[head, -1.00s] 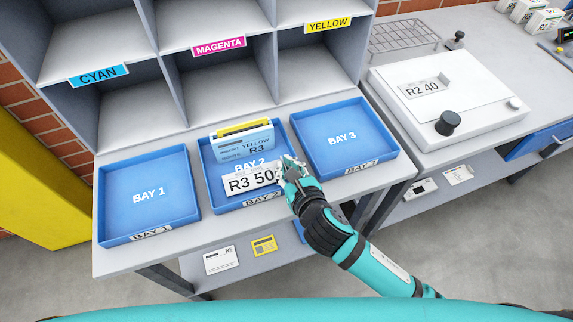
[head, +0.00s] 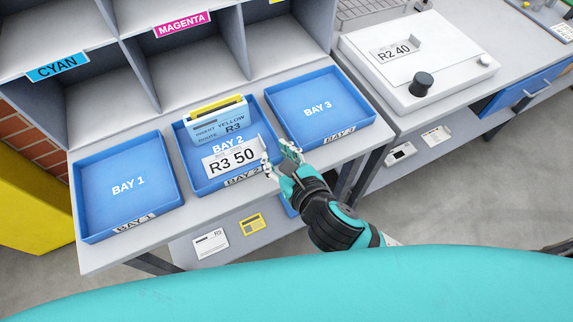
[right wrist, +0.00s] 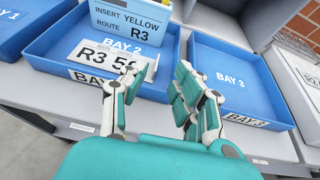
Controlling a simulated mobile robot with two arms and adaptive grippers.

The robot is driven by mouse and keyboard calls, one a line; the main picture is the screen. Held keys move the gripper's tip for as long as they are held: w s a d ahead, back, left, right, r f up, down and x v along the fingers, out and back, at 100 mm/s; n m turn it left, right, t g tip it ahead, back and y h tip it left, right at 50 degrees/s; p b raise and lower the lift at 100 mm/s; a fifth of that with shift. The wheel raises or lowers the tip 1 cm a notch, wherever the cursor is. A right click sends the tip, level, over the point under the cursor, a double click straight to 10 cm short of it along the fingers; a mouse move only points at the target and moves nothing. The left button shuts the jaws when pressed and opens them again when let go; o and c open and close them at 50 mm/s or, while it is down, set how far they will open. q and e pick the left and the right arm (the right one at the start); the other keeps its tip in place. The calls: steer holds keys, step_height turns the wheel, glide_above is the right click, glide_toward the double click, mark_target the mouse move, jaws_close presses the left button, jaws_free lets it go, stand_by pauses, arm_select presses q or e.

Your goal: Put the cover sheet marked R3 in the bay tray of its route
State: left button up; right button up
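The cover sheet (head: 231,158), white and marked R3 50, is at the front of the blue BAY 2 tray (head: 183,163), tilted back; its exact contact with the tray is unclear. It also shows in the right wrist view (right wrist: 98,57). Behind it in the same tray stands a blue card (head: 220,123) reading insert yellow, route R3, with a yellow top. My right gripper (head: 279,158) is open and empty, just right of the sheet, its fingers apart in the right wrist view (right wrist: 150,92). My left gripper is not in view.
The BAY 1 tray (head: 160,150) and BAY 3 tray (head: 285,87) flank BAY 2 and are empty. Labelled cubbies (head: 195,97) rise behind. A white machine with a sheet marked R2 40 (head: 396,48) stands at right. Small cards (head: 211,243) are on the lower shelf.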

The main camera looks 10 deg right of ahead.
steer(key=shift+v, duration=2.4)
